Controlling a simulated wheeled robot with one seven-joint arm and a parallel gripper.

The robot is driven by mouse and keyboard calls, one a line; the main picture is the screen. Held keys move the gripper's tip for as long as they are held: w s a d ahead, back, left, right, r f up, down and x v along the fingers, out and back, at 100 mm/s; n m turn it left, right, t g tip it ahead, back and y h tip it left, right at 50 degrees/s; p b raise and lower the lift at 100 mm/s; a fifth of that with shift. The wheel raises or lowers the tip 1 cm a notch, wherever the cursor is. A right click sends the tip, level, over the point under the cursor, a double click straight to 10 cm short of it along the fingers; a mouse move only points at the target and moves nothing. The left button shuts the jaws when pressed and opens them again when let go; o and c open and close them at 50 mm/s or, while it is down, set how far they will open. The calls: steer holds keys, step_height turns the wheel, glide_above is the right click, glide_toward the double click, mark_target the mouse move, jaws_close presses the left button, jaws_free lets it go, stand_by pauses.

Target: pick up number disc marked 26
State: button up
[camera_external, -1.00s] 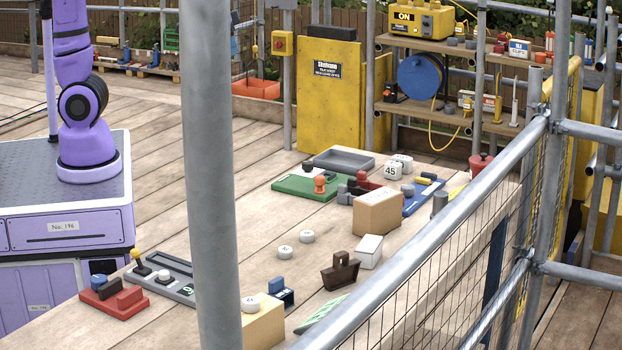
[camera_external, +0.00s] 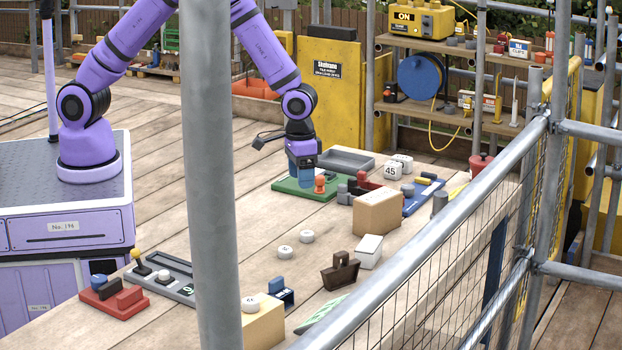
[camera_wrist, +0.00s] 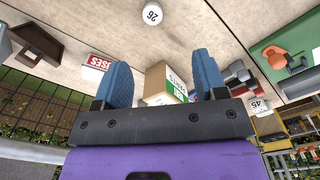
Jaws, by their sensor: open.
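The round white number disc marked 26 (camera_wrist: 152,14) lies on the wooden deck at the top of the wrist view. In the external view two white discs lie close together, a farther one (camera_external: 307,236) and a nearer one (camera_external: 285,252); their numbers are too small to read there. My gripper (camera_external: 302,182) points down above the green board, behind these discs. In the wrist view its blue fingers (camera_wrist: 162,75) are spread apart with nothing held between them. The disc 26 is beyond the fingertips, apart from them.
A cardboard box (camera_external: 377,212), a white box (camera_external: 368,251) and a brown block (camera_external: 340,271) stand right of the discs. The green board (camera_external: 290,186) carries an orange piece (camera_external: 320,184). A white 45 block (camera_external: 393,171) stands farther back. Bare deck surrounds the two discs.

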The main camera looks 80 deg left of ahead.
glide_above(307, 233)
steer(key=f, duration=0.8)
steer(key=shift+s+a+f, duration=0.15)
steer(key=shift+s+f, duration=0.05)
steer(key=shift+s, duration=0.2)
steer(key=shift+w+f, duration=0.25)
steer(key=shift+f, duration=1.25)
steer(key=shift+w+f, duration=0.2)
steer(key=shift+f, duration=1.25)
steer(key=c, duration=1)
